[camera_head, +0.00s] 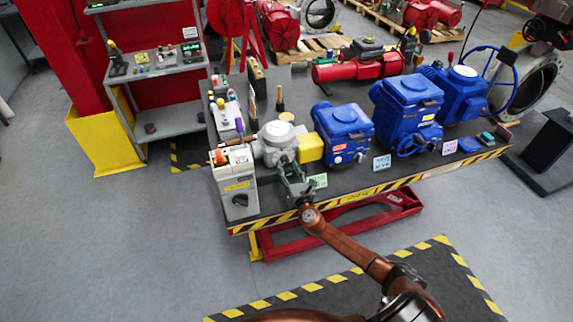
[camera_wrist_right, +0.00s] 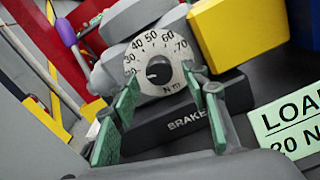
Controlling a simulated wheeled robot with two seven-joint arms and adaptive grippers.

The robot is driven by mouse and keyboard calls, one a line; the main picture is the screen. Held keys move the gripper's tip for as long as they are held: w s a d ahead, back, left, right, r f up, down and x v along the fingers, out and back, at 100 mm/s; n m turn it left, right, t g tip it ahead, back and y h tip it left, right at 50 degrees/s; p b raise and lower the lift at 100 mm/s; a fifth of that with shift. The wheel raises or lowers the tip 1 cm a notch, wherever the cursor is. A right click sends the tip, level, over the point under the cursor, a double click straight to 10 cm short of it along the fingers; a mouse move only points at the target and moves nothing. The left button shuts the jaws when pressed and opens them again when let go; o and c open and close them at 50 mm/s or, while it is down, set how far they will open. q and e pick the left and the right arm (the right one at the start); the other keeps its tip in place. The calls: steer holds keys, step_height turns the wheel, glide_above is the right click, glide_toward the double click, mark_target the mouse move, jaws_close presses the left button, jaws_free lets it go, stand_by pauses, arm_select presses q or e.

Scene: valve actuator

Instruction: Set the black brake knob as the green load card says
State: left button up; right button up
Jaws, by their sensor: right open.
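The black brake knob (camera_wrist_right: 159,71) sits at the centre of a round white dial (camera_wrist_right: 160,48) marked in N m, with 30 to 70 legible. Its pointer setting is hard to read. A dark block below it is lettered BRAKE (camera_wrist_right: 186,122). My right gripper (camera_wrist_right: 162,103) is open, its green-padded fingers on either side of the dial, and nothing is between them. The green load card (camera_wrist_right: 290,122) is cut off at the right edge; it reads "LOA" and what looks like "20 N". In the head view, my right gripper (camera_head: 297,190) is at the bench's front edge, beside the card (camera_head: 318,181). My left gripper is out of view.
A grey actuator (camera_head: 278,145) with a yellow block (camera_head: 311,149) stands just behind the gripper. A grey control box (camera_head: 235,185) is close on its left. Blue actuators (camera_head: 343,133) stand to the right on the bench. The floor in front is open.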

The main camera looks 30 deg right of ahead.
steer(key=v, duration=1)
steer(key=shift+d, duration=0.1)
